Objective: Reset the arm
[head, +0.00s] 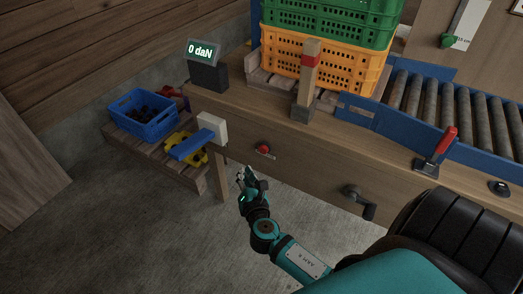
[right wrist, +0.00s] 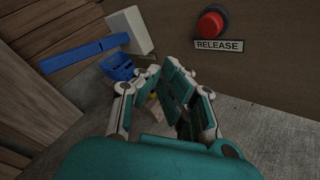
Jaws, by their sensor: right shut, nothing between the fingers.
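My right gripper (head: 246,181) hangs in front of the wooden bench's front panel in the head view, below and left of the red button. It is shut with nothing between its fingers. In the right wrist view the gripper (right wrist: 160,85) shows its fingers drawn together above the concrete floor. My right arm is bent and comes in from the lower right of the head view. My left gripper is not in view.
A red button (head: 264,149) labelled RELEASE sits on the bench panel (head: 310,172). A blue lever (head: 190,145), a hand crank (head: 359,201) and a red-handled clamp (head: 437,153) stick out nearby. Yellow (head: 330,72) and green crates stand on the bench.

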